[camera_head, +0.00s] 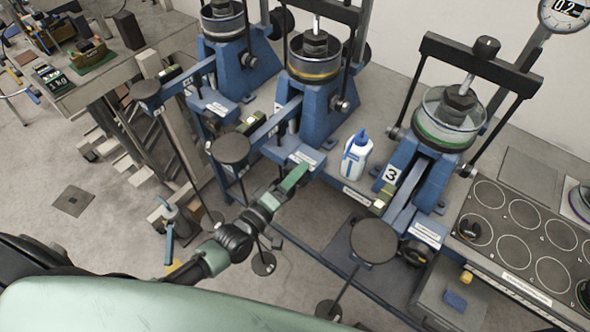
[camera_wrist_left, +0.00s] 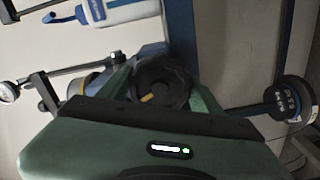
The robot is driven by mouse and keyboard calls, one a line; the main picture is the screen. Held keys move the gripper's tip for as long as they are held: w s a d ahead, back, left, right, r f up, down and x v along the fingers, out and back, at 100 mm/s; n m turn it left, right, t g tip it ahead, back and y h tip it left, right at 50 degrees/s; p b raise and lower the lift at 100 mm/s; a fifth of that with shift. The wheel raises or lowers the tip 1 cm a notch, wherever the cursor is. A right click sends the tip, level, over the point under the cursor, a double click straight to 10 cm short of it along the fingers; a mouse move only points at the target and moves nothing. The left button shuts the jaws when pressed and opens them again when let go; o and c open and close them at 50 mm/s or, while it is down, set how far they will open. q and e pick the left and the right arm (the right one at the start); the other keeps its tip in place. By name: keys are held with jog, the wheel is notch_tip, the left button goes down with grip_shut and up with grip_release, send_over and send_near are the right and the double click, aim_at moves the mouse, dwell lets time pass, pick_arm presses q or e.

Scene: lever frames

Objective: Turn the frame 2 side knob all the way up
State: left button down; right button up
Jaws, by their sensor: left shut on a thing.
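The middle blue lever frame (camera_head: 318,105), which I take to be frame 2, stands against the wall with a yellow-ringed glass cylinder on top. My left gripper (camera_head: 296,176) reaches its front, low down beside the lever arm. In the left wrist view a dark round knob (camera_wrist_left: 168,80) with a short yellow mark sits between my green fingers (camera_wrist_left: 157,84), which are shut on it. The yellow mark shows at the knob's lower left. In the head view the knob is hidden by my gripper. My right gripper is in neither view.
A white bottle with a blue cap (camera_head: 355,158) stands just right of my left gripper. Frame 3 (camera_head: 440,165) is farther right, another blue frame (camera_head: 235,70) left. Round lever pans (camera_head: 230,149) (camera_head: 375,240) stick out in front. A burner-like panel (camera_head: 520,235) fills the right.

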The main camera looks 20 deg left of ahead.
pick_arm(q)
jog(key=c, duration=0.5)
grip_release()
jog(key=shift+m, duration=0.4)
jog(key=shift+o, duration=0.5)
jog(key=shift+w, duration=0.1)
jog(key=p+v, duration=0.1)
jog(key=v, duration=0.5)
